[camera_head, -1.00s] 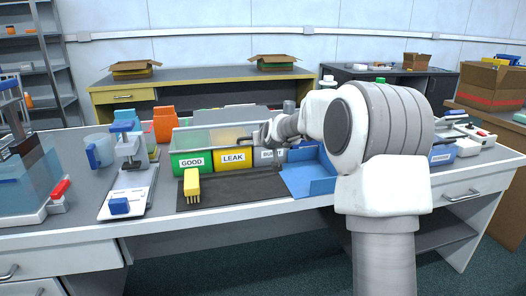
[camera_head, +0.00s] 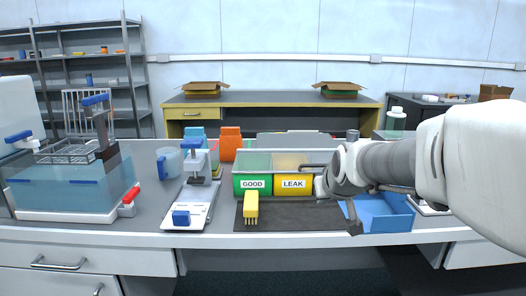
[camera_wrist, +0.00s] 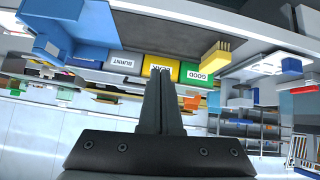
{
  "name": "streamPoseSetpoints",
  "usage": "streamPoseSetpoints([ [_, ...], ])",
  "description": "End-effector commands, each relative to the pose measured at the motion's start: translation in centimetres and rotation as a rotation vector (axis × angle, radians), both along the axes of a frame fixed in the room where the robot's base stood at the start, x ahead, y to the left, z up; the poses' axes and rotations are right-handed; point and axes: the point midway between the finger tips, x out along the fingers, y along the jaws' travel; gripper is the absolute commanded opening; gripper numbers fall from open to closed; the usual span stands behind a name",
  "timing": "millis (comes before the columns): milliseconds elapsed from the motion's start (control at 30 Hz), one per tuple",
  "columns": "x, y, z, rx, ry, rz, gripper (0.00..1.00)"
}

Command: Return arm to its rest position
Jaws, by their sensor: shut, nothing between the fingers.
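My arm (camera_head: 410,165) reaches in from the right over the bench, in front of the right end of the bin row. In the wrist view my gripper (camera_wrist: 172,74) has its two dark fingers together, with nothing between them. In the head view the fingertips are hard to make out against the bins. The green GOOD bin (camera_head: 252,184) and yellow LEAK bin (camera_head: 294,184) show left of my wrist. The BURNT bin (camera_wrist: 122,63) shows in the wrist view, upside down; my arm hides it in the head view.
A yellow brush (camera_head: 251,207) lies on a dark mat (camera_head: 298,220). A blue tray (camera_head: 385,222) sits just below my arm. Left are a sealing device (camera_head: 195,190) and a water tank (camera_head: 70,186). Free air lies above the bench.

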Motion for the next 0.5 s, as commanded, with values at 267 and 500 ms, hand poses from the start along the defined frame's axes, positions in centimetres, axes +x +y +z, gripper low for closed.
streamPoseSetpoints([
  [267,-12.4,0.6,0.2,0.002,0.14,-0.032,0.0],
  [500,-21.6,0.4,-1.7,0.034,0.253,-0.06,0.0],
])
